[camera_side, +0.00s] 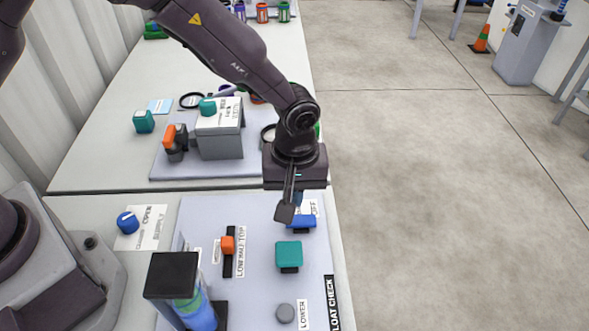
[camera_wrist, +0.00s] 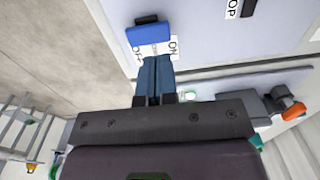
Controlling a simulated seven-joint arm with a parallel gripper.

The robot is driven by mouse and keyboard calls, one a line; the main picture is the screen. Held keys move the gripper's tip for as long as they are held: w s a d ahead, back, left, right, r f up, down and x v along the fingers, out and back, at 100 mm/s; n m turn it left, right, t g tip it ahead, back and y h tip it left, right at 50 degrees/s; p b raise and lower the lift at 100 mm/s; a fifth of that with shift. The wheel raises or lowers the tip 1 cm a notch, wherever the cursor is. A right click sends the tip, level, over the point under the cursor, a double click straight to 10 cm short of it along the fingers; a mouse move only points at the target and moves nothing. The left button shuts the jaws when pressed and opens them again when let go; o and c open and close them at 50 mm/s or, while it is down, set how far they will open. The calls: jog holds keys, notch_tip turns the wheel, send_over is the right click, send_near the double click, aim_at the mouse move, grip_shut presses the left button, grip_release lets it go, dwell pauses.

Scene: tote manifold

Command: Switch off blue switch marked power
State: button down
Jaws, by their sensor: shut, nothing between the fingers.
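The blue switch (camera_side: 302,223) is on the pale panel near the table's right edge in the side view, partly hidden by my gripper. The wrist view shows it as a blue block (camera_wrist: 149,35) with a white ON/OFF label (camera_wrist: 171,46) beside it. The word "power" cannot be read in either view. My gripper (camera_side: 285,213) points down, its fingers shut and empty, close to the switch. In the wrist view the fingertips (camera_wrist: 155,62) are at the label, just short of the blue block. I cannot tell whether they touch the panel.
A teal block (camera_side: 289,253), an orange slider (camera_side: 228,246), a grey button (camera_side: 285,313) and a dark-topped column (camera_side: 172,275) are on the same panel. A blue knob (camera_side: 128,222) is at the left. A grey box (camera_side: 221,138) stands behind. Open floor lies right.

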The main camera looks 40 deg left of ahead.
aim_at(301, 219)
jog(key=shift+f, duration=2.5)
jog(key=shift+s+a+f, duration=0.1)
jog(key=shift+f, duration=0.25)
jog(key=shift+w+d+r, duration=0.3)
jog(key=shift+w+d, duration=0.25)
jog(key=shift+d, duration=0.1)
jog(key=shift+a+r, duration=0.1)
notch_tip(301, 219, up, 14)
jog(key=shift+w+d, duration=0.15)
jog(key=shift+d, duration=0.05)
